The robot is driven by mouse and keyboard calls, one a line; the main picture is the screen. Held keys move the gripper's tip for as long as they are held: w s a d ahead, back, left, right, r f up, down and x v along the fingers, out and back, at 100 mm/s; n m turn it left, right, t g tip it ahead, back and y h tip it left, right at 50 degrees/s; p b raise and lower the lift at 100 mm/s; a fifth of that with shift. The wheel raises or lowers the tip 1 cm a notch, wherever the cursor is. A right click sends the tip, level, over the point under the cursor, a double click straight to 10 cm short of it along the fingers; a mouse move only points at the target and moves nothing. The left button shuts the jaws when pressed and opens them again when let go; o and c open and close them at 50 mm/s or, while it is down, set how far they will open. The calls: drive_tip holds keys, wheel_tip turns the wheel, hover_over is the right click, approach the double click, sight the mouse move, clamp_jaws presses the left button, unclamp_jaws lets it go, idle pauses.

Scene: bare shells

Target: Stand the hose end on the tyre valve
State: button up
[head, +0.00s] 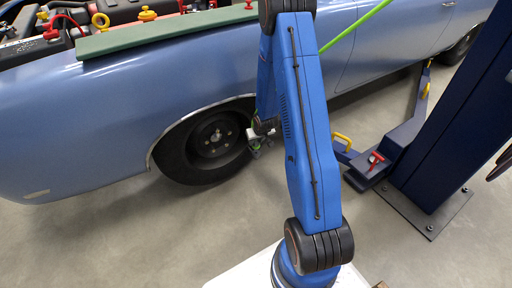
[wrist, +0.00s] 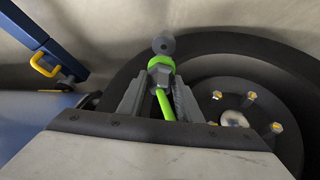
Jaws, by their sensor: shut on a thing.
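In the wrist view my gripper (wrist: 159,92) is shut on the hose end (wrist: 160,70), a grey fitting with a green collar. The green hose (wrist: 164,105) runs back between the fingers. A round grey piece with a dark centre (wrist: 163,45) shows just beyond the collar; I cannot tell whether it belongs to the hose end. The black tyre (wrist: 225,43) lies behind and to the right. I cannot make out the tyre valve for certain. In the head view my gripper (head: 262,134) is at the right side of the wheel (head: 215,137), partly hidden by my arm.
The blue car body (head: 90,130) rises above the wheel, with a green cover (head: 160,36) on its fender. A dark blue lift post (head: 450,120) and its lift arm (head: 395,150) stand to the right. Grey floor (head: 130,240) is clear in front of the wheel.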

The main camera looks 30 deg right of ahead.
sight(257, 145)
drive_tip(key=shift+f, duration=2)
drive_tip(key=shift+f, duration=0.1)
drive_tip(key=o, duration=1.2)
